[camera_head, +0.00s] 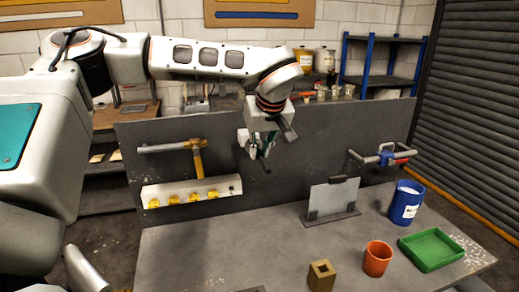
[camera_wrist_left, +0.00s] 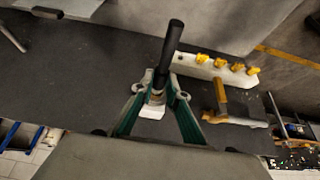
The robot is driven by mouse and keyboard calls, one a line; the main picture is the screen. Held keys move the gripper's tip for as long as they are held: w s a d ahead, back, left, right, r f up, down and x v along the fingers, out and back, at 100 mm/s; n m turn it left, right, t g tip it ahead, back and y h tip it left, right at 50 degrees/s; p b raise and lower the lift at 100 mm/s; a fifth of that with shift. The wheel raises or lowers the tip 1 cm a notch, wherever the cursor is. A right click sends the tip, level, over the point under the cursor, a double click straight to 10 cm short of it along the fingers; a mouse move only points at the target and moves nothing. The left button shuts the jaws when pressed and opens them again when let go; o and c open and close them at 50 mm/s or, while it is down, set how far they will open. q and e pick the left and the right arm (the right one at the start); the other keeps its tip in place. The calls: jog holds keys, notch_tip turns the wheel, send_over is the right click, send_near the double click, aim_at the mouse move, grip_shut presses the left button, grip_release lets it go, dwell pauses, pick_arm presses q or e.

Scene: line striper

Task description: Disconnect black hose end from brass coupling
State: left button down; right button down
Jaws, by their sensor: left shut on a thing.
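My left gripper (camera_head: 258,152) is in front of the dark upright panel, above the table. In the left wrist view its green-sided fingers (camera_wrist_left: 158,98) are closed around a black cylindrical piece (camera_wrist_left: 169,48), which looks like the black hose end. The piece sticks out past the fingertips. My right gripper is not in view.
A stand with a grey plate (camera_head: 333,197), blue can (camera_head: 405,203), orange cup (camera_head: 377,259), green tray (camera_head: 431,250) and tan holed block (camera_head: 321,275) occupy the table. Its left part is clear.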

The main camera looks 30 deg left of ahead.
aim_at(264, 162)
pick_arm(q)
jog(key=shift+s+d, duration=0.45)
jog(key=shift+d, duration=0.05)
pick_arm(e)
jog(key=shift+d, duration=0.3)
pick_arm(q)
jog(key=shift+s+d, duration=1.15)
jog(key=shift+d, duration=0.25)
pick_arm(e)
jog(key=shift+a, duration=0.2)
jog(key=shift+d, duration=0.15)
